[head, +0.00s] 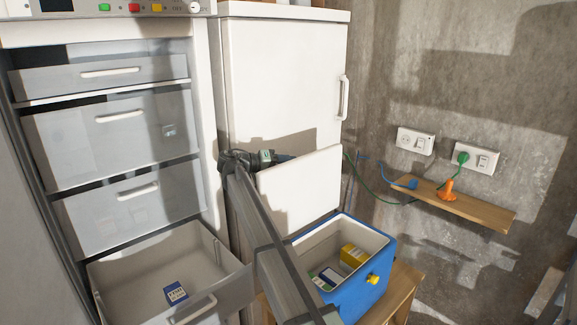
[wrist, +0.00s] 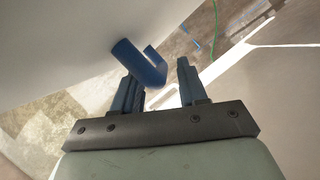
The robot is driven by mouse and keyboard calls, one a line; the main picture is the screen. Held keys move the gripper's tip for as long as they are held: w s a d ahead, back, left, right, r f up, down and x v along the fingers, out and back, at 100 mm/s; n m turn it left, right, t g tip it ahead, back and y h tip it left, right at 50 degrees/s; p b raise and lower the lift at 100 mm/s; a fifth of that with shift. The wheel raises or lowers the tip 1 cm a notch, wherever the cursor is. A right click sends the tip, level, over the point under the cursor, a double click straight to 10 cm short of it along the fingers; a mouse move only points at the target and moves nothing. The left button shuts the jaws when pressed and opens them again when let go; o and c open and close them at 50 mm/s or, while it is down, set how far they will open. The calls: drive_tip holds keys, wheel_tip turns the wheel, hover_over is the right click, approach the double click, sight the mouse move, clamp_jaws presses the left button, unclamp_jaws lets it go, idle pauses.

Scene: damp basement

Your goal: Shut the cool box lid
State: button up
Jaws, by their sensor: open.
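The blue cool box (head: 365,290) stands on a wooden stand with its white-lined inside uncovered. Its lid, a pale panel (head: 305,195), stands raised at the back left of the box. My gripper (head: 284,159) is at the lid's upper left edge, partly hidden behind it. In the wrist view my gripper (wrist: 156,72) has its two blue fingers apart. A blue hooked piece (wrist: 138,62) lies just beyond and between the fingertips, against a pale surface. I cannot tell whether it touches them. A yellow box (head: 353,256) and other small packs lie inside the cool box.
A white fridge (head: 285,75) stands behind the lid. At left is an open freezer with drawers, the lowest drawer (head: 215,262) pulled out. A wooden shelf (head: 475,212) with green and blue cables and an orange plug is on the right wall. My arm crosses in front of the box's left side.

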drive_tip(key=shift+w+d+f, duration=0.1)
drive_tip(key=shift+w+d, duration=0.05)
drive_tip(key=shift+d, duration=0.2)
clamp_jaws()
idle(0.5)
